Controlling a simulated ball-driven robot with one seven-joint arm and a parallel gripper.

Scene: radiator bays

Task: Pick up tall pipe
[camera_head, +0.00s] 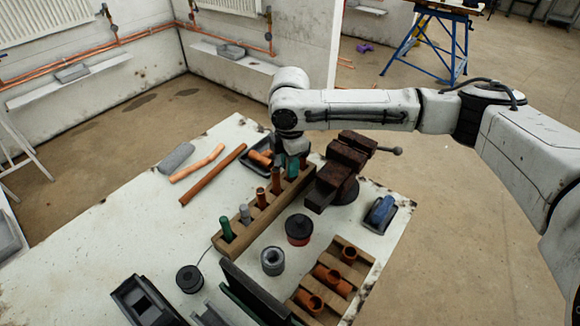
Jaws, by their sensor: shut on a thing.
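A wooden rack (255,225) with a row of holes stands on the white worktable. The tall copper pipe (276,180) stands upright in it, with its upper end up at my gripper's fingertips. My gripper (281,160) points down over the rack's far end and is shut on the pipe; the arm hides most of the grip. A shorter copper pipe (261,198), a grey piece (245,213) and a green-topped piece (226,229) stand nearer in the rack. A teal piece (293,167) shows close to my gripper on its right.
A rusty vise (340,170) stands close right of my gripper. A black tray (252,166) with copper pieces lies just left. A wooden tray of copper fittings (365,262) and a black-and-red tin (298,229) are nearer. The table's left middle is fairly clear.

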